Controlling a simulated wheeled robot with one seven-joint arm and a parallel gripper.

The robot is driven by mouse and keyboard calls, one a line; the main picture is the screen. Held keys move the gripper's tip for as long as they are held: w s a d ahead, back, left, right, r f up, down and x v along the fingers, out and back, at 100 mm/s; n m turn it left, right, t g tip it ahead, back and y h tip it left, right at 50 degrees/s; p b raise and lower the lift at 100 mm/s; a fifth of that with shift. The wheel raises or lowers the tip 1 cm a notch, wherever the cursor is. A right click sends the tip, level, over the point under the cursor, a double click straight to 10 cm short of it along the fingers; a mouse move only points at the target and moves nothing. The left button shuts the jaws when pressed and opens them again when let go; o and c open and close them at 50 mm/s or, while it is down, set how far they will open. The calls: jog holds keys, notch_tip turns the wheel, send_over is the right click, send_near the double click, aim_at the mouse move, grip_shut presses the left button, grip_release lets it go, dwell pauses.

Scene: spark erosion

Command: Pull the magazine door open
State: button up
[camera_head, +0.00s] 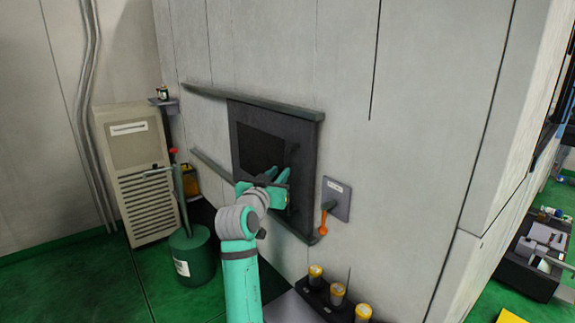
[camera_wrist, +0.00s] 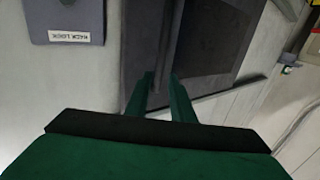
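The magazine door (camera_head: 242,123) is a dark sliding panel with a darker window, set between two wall rails. It covers the opening as far as I can see. In the wrist view the door (camera_wrist: 215,35) carries a long dark upright bar handle (camera_wrist: 170,45). My gripper (camera_head: 284,164) is at the door's right part. In the wrist view its two green fingers (camera_wrist: 160,76) stand a little apart, one on each side of the handle bar. Whether they press on the bar is not clear.
A grey plate with an orange-tipped lever (camera_head: 338,198) is on the wall right of the door; its label reads "RACK LOCK" in the wrist view. A green canister (camera_head: 192,256) and beige cabinet (camera_head: 138,185) stand left. Several yellow-topped holders (camera_head: 337,290) sit below right.

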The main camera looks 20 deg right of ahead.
aim_at(286, 165)
jog(key=x, duration=0.8)
grip_shut()
